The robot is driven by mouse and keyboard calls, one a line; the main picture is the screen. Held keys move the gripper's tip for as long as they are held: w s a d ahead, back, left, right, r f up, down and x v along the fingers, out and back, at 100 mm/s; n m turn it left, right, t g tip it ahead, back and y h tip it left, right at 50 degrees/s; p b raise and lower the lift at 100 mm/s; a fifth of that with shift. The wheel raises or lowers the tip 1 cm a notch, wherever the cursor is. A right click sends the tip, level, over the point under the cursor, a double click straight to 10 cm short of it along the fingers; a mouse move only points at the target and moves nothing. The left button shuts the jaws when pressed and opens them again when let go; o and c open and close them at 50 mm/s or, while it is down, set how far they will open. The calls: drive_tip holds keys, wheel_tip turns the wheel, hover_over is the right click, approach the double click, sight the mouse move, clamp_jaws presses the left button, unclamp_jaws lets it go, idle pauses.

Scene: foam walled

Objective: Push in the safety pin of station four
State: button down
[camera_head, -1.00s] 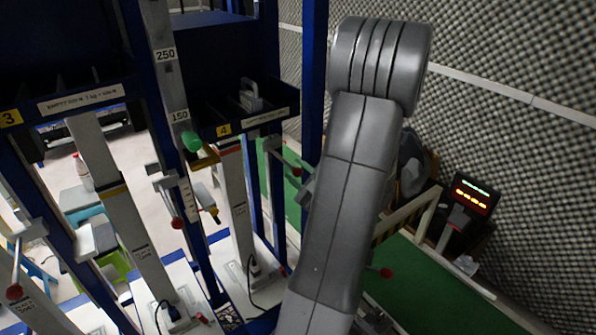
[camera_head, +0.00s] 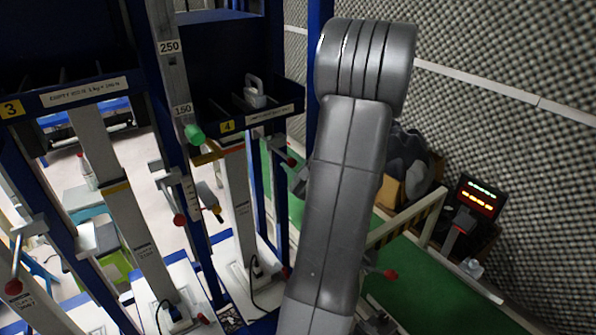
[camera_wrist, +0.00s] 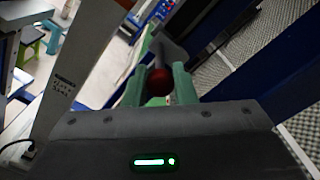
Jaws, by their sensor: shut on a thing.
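In the wrist view my gripper (camera_wrist: 159,90) has its two green fingers on either side of a red ball knob (camera_wrist: 159,78). The gripper is shut on this knob, which sits on a grey shaft running away behind it. I cannot tell how deep the pin sits. In the head view my arm's grey links cover the gripper and the held knob. Station four is marked by a yellow number 4 plate (camera_head: 227,126) on a blue tray edge. A pale upright column (camera_head: 238,190) stands below it.
Another red knob (camera_head: 179,220) and a green knob (camera_head: 194,134) are on the frame left of my arm. Station three's plate (camera_head: 11,109) is at far left. A lit display (camera_head: 478,196), a wooden rail (camera_head: 408,218) and a foam wall (camera_head: 500,70) are at right.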

drive_tip(key=c, duration=1.5)
unclamp_jaws()
drive_tip(key=shift+o, duration=0.2)
drive_tip(key=b+v, duration=0.2)
drive_tip(key=v, duration=1.1)
drive_tip(key=shift+s+d, duration=0.25)
drive_tip(key=shift+s, duration=0.1)
